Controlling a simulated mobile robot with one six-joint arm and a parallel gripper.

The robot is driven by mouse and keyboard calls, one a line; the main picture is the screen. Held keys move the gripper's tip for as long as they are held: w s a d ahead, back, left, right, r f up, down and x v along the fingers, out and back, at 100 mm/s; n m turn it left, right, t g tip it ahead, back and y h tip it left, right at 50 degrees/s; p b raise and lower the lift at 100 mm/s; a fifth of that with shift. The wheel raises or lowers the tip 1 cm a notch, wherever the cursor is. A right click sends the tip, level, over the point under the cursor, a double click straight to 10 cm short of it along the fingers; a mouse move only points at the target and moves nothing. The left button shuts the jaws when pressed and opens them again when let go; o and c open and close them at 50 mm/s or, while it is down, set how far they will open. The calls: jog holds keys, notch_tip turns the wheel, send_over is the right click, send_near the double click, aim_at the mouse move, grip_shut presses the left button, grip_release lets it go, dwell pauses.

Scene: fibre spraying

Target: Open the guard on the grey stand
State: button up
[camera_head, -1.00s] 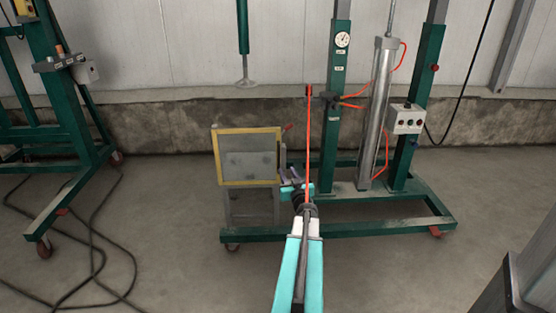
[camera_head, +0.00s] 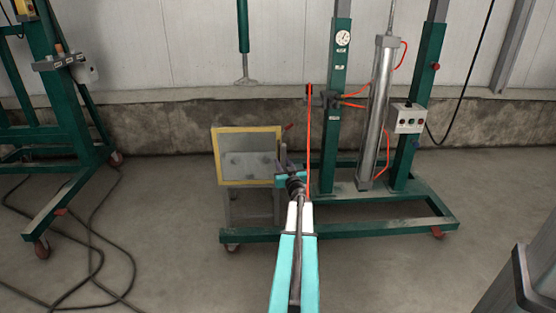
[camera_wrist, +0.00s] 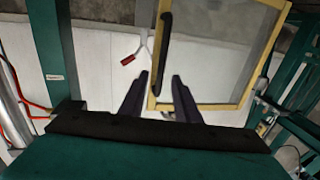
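The guard (camera_head: 222,160) is a clear panel in a yellow frame on the front of the grey stand (camera_head: 264,207). It looks closed in the head view. Its yellow frame also shows in the wrist view (camera_wrist: 212,106), with a long black handle (camera_wrist: 163,50) along one side. My gripper (camera_head: 284,167) is at the guard's right edge, beside the handle. In the wrist view its two dark fingers (camera_wrist: 160,76) are apart, and the handle's lower end appears between them. I cannot tell whether they touch it.
A green wheeled frame (camera_head: 340,231) with a steel cylinder (camera_head: 377,110) and a button box (camera_head: 407,118) stands right behind. A red lever (camera_wrist: 128,59) is near the handle. Another green frame (camera_head: 60,195) and floor cables (camera_head: 95,260) are at left.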

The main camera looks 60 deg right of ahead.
aim_at(279, 156)
jog(key=shift+b+x, duration=0.9)
jog(key=shift+x, duration=2.3)
jog(key=shift+s, duration=0.1)
grip_shut()
